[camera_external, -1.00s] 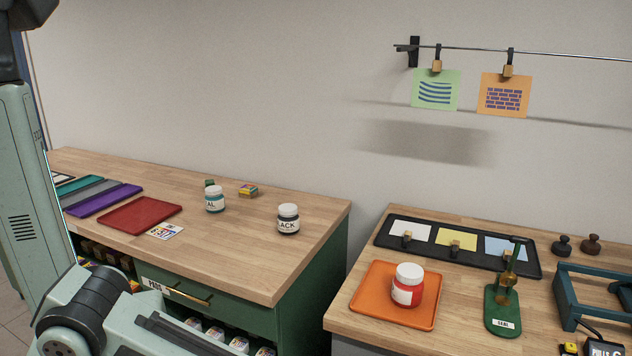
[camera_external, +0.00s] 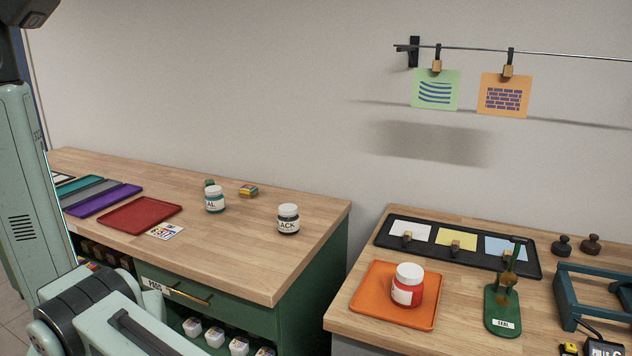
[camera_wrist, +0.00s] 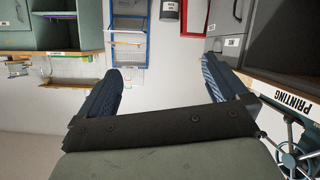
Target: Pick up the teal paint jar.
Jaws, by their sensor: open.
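The teal paint jar (camera_external: 214,199) stands upright on the left wooden counter in the external view. It has a white lid and a label on which "AL" shows. My gripper is outside the external view, where only links of my arm show at the lower left. In the wrist view my gripper (camera_wrist: 166,88) is open and empty, its two dark blue fingers wide apart. That view faces a wall with shelves and a "PRINTING" sign, and the teal jar is not in it.
A black-labelled jar (camera_external: 288,219) stands right of the teal jar. A small green item (camera_external: 209,183) and a small colourful box (camera_external: 249,191) are behind it. A red tray (camera_external: 140,215) lies to the left. The right counter holds a red jar (camera_external: 407,286) on an orange tray (camera_external: 368,309).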

